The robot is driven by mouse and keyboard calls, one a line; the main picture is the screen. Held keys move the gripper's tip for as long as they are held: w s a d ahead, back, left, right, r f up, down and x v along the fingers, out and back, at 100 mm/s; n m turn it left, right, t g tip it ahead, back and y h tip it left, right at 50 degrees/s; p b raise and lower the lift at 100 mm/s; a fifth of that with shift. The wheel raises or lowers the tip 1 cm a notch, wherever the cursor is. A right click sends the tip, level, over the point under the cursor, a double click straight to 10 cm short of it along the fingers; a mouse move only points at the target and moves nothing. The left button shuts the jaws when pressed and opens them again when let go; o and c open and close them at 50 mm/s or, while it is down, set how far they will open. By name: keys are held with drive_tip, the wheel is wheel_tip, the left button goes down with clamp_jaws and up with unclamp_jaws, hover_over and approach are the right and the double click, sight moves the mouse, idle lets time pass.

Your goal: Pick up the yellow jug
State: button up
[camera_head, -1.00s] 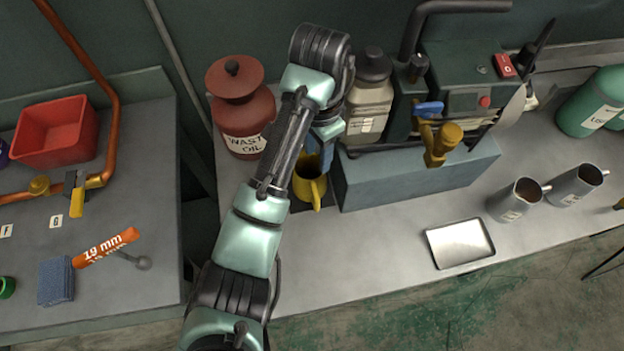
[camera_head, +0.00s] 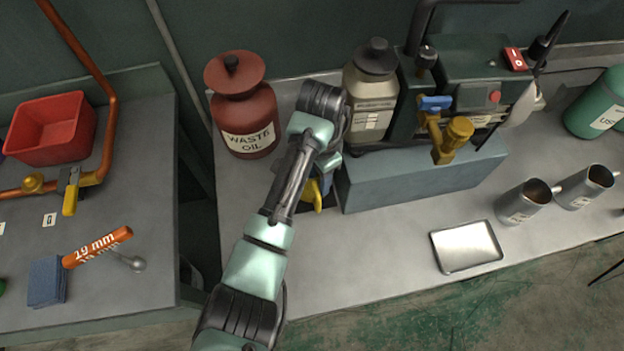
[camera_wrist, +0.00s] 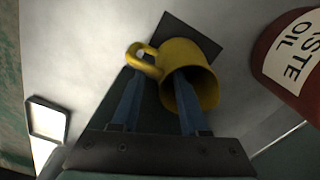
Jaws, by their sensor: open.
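The yellow jug (camera_wrist: 207,72) stands on a dark square pad (camera_wrist: 184,33) in the wrist view, its open mouth toward the camera and its handle (camera_wrist: 142,57) to the left. My gripper (camera_wrist: 158,78) is open over the jug, its blue fingers spread. The left finger tip is by the handle; the right finger overlaps the jug's mouth. I cannot tell whether either finger touches it. In the head view only a small part of the jug (camera_head: 315,195) shows, the rest hidden behind my arm.
The red waste oil container (camera_head: 245,108) stands close left of my gripper. A blue-grey machine base (camera_head: 420,175) and a pale bottle (camera_head: 371,95) stand close right. A metal tray (camera_head: 466,246) and two metal jugs (camera_head: 524,202) are farther right. The bench front is clear.

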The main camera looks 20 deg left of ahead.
clamp_jaws()
idle(1.3)
